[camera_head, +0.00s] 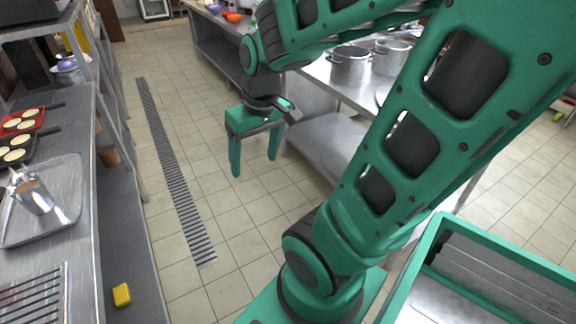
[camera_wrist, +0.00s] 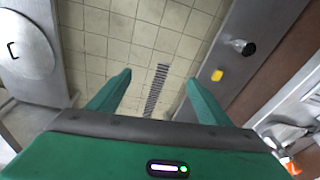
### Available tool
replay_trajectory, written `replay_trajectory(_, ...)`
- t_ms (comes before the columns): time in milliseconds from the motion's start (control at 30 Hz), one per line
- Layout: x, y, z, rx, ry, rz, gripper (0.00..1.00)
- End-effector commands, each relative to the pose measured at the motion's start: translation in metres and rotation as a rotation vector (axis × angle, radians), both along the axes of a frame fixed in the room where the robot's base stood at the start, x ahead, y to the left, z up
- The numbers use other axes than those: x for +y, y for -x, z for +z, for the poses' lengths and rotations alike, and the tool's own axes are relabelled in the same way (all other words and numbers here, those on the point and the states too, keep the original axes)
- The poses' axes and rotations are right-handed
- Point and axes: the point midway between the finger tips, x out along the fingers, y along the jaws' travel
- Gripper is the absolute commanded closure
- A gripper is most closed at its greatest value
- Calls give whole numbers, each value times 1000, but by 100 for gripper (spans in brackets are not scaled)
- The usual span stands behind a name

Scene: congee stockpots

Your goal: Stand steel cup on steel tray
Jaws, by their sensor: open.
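The steel tray (camera_head: 66,213) lies on the left counter in the head view. A shiny metal cup-like vessel (camera_head: 34,196) is on it, with another slim metal item beside it; I cannot tell whether the vessel is upright or tilted. In the wrist view a dark, shiny cylindrical vessel (camera_wrist: 240,46) is on the lower shelf; I cannot tell whether it is the steel cup. My gripper (camera_head: 255,165) is open and empty, pointing down over the floor between the counters. The wrist view shows its spread fingers (camera_wrist: 160,77) with only floor between them.
A yellow sponge (camera_head: 121,294) lies on the lower left shelf. Pans (camera_head: 24,122) sit behind the tray, and a grate (camera_head: 35,297) is in front of it. Large stockpots (camera_head: 350,66) stand on the right table. The tiled aisle with its drain (camera_head: 175,165) is clear.

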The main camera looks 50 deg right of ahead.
Motion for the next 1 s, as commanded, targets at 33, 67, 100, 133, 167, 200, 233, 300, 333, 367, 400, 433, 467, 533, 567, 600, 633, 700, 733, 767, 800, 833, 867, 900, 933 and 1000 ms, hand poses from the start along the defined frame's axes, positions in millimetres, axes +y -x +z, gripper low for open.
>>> replay_trajectory(33,-9,26,4,40,-2,-86,28)
replay_trajectory(67,-12,39,5,65,-4,-135,28)
replay_trajectory(100,-16,56,7,97,-8,-190,28)
replay_trajectory(133,-17,66,8,117,-12,-229,28)
replay_trajectory(167,-18,75,9,134,-15,-258,28)
replay_trajectory(200,-19,85,10,151,-18,-293,28)
replay_trajectory(233,-22,90,10,162,-21,-312,28)
replay_trajectory(300,-23,98,11,178,-24,-340,28)
replay_trajectory(333,-23,100,11,182,-25,-346,28)
replay_trajectory(367,-23,101,11,184,-26,-350,28)
replay_trajectory(400,-23,101,11,185,-25,-351,28)
replay_trajectory(433,-23,101,11,185,-25,-351,28)
replay_trajectory(467,-23,101,11,185,-25,-350,28)
replay_trajectory(533,-23,101,11,185,-25,-349,28)
replay_trajectory(567,-23,100,11,185,-25,-348,28)
replay_trajectory(600,-23,100,11,184,-26,-348,28)
replay_trajectory(633,-23,100,11,183,-25,-347,28)
replay_trajectory(700,-23,100,11,183,-25,-347,28)
replay_trajectory(733,-23,100,11,183,-25,-346,28)
replay_trajectory(767,-23,100,11,183,-25,-346,28)
replay_trajectory(800,-23,100,11,183,-25,-346,28)
replay_trajectory(833,-23,95,9,188,-24,-347,28)
replay_trajectory(867,-23,89,7,196,-23,-346,28)
replay_trajectory(900,-23,87,6,199,-22,-346,28)
replay_trajectory(933,-23,87,5,199,-22,-346,28)
replay_trajectory(1000,-23,87,6,197,-22,-346,28)
